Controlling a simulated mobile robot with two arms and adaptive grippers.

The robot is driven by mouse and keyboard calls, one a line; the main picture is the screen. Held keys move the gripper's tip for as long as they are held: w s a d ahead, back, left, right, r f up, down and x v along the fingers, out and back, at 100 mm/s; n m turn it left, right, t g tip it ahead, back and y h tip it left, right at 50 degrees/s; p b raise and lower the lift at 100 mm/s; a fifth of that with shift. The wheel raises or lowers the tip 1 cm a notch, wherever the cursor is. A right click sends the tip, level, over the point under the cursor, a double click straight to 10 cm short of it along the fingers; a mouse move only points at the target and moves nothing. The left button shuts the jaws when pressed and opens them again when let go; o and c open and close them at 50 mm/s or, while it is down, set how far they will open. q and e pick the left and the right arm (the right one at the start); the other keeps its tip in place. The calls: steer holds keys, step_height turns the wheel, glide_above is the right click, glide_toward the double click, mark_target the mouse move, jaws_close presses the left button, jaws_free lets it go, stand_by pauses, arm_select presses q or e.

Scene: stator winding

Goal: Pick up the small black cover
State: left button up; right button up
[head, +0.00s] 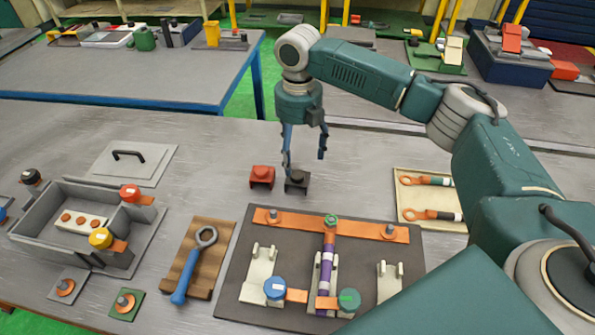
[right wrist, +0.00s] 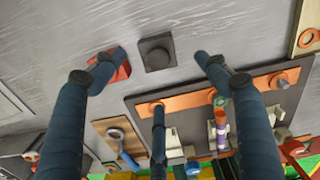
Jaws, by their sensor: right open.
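The small black cover (head: 297,182) stands on the grey table, just right of a similar red cover (head: 262,177). My right gripper (head: 305,158) hangs pointing down above and slightly behind the black cover, with its blue fingers spread and nothing between them. In the right wrist view, the black cover (right wrist: 156,54) lies between the two upper fingertips, seen from above with a round knob on top. One fingertip there overlaps the red cover (right wrist: 121,66) in the picture. I cannot tell whether any finger touches either cover. My left gripper is out of view.
A dark board (head: 240,285) with an orange bar and clips lies in front of the covers. A wrench (head: 190,270) on a wooden plate, a grey open box (head: 50,220) and a lid (head: 125,165) stand left. A tan tray (head: 440,195) lies right.

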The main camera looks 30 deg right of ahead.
mark_target(298, 174)
steer(key=shift+s+a+f, duration=0.1)
steer(key=shift+s+f, duration=0.1)
steer(key=shift+f, duration=0.85)
steer(key=shift+w+f+p, duration=0.15)
steer(key=shift+f+p, duration=0.25)
steer(key=shift+f, duration=0.3)
step_height(298, 174, down, 4)
steer(key=shift+r+p, duration=0.2)
steer(key=shift+p, duration=0.5)
steer(key=shift+w+f, duration=0.1)
steer(key=shift+f, duration=0.4)
steer(key=c, duration=1.1)
